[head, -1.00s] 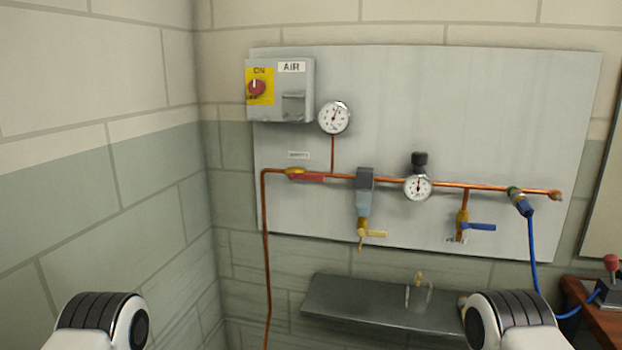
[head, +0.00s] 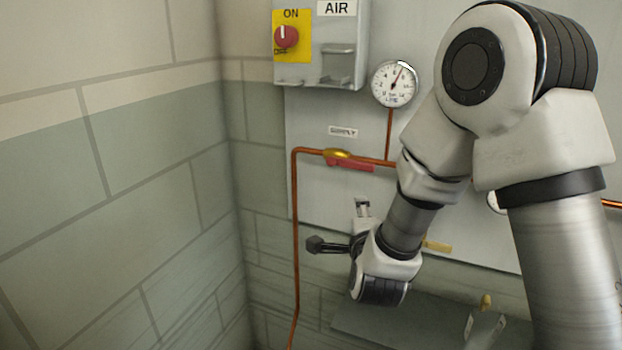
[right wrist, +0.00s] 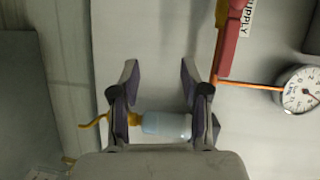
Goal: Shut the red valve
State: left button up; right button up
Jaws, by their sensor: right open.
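The red valve is a brass body (head: 338,155) with a red lever (head: 352,165) on the copper pipe, below a "SUPPLY" label. The lever lies along the pipe, pointing right from the body. My right gripper (head: 338,227) is in front of the panel, below the lever and apart from it. In the right wrist view the gripper (right wrist: 158,78) is open with nothing between its fingertips, and the red lever (right wrist: 233,42) is to the right of them. My left gripper is not in view.
An air box with a red knob (head: 287,37) and a gauge (head: 395,84) are above the pipe. A light-blue filter bowl (right wrist: 165,124) with a yellow tap shows behind the fingers. A shelf (head: 400,330) is below. A side wall (head: 110,180) stands left.

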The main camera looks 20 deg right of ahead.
jog(key=t, duration=0.1)
send_near(362, 168)
jog(key=x, duration=0.3)
jog(key=shift+m+h, duration=0.4)
jog(key=p+x, duration=0.2)
jog(key=x, duration=0.5)
jog(key=shift+w, duration=0.25)
grip_shut()
